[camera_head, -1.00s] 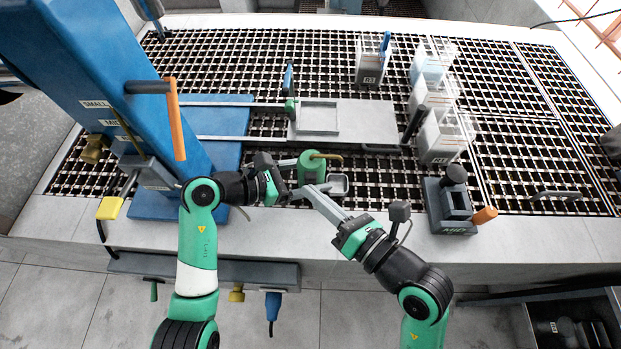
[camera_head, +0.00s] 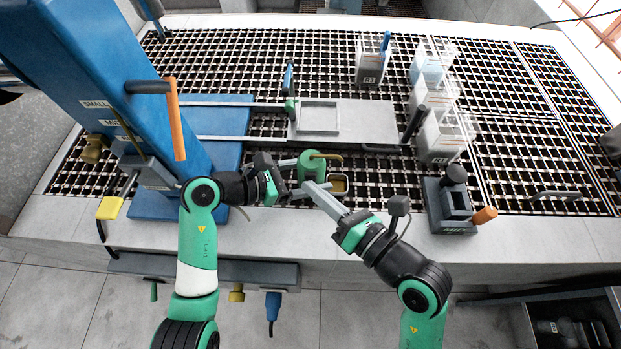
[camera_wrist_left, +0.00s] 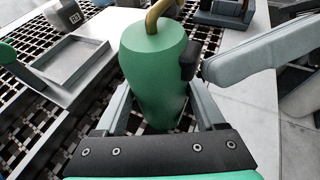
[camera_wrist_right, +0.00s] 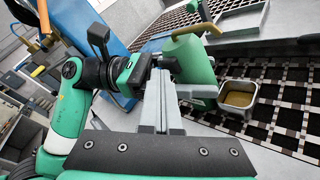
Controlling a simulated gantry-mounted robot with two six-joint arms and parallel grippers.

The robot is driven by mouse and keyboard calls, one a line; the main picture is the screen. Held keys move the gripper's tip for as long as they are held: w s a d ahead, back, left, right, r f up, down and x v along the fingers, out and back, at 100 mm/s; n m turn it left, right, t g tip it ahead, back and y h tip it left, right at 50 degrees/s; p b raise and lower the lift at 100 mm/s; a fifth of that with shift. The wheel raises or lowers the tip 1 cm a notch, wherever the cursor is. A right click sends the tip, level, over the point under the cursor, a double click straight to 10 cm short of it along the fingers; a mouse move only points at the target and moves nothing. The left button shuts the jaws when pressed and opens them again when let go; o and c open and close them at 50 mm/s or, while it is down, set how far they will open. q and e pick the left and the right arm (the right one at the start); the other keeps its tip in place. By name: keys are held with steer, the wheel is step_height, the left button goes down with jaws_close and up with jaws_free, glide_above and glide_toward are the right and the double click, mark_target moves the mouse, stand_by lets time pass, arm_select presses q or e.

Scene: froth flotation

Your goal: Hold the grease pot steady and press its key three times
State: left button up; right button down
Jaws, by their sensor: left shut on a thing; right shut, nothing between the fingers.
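The green grease pot (camera_head: 312,172) stands upright at the front of the grate, its brass spout (camera_head: 327,156) pointing right. My left gripper (camera_head: 291,178) is shut around the pot; its fingers flank the green body in the left wrist view (camera_wrist_left: 155,90). The black key (camera_wrist_left: 189,61) sticks out of the pot's side facing my right arm. My right gripper (camera_head: 310,187) is shut and empty, its fingertips at the key, touching or almost touching. A small metal cup (camera_wrist_right: 252,98) stands beside the pot with yellow-brown stuff inside.
A grey tray plate (camera_head: 365,122) lies behind the pot. A dark block with an orange handle (camera_head: 449,219) stands to the right, near clear boxes (camera_head: 441,140). The blue machine column (camera_head: 110,75) rises at left. The front ledge is clear between arms and block.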

steer(key=shift+s, duration=1)
steer(key=shift+w, duration=0.45)
steer(key=shift+w, duration=0.4)
stand_by(1.0)
steer(key=shift+s, duration=0.85)
steer(key=shift+w, duration=0.1)
steer(key=shift+w, duration=0.35)
